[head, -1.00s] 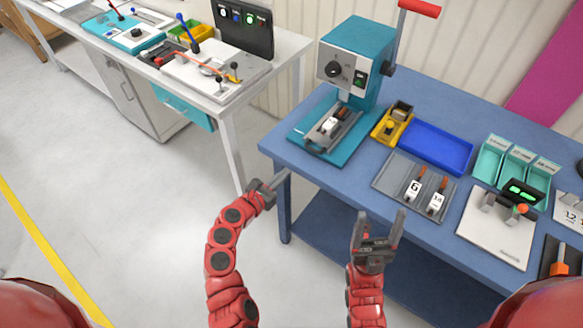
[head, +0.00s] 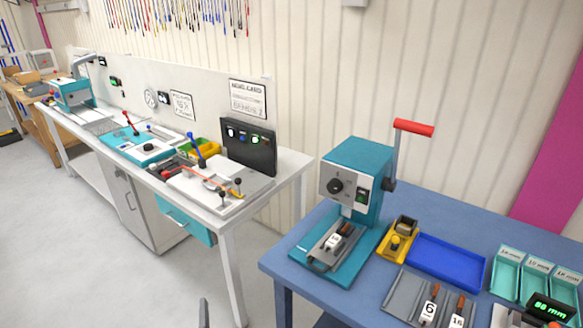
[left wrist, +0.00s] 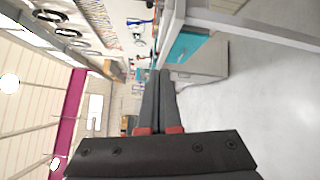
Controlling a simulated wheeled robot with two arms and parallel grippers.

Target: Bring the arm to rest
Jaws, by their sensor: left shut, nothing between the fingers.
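My left gripper (head: 204,310) shows in the head view only as a dark grey fingertip at the bottom edge, over the pale floor in front of the white bench. In the left wrist view my left gripper (left wrist: 161,75) points away from the camera, its two dark fingers together with nothing between them. It is clear of the benches and touches nothing. My right gripper is outside both current views.
A blue table (head: 275,262) at right bears a teal press (head: 352,180) with a red handle, a blue tray (head: 445,262) and teal bins (head: 508,272). A white bench (head: 232,228) with several fixtures stands at left. Open floor (head: 70,240) lies in front.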

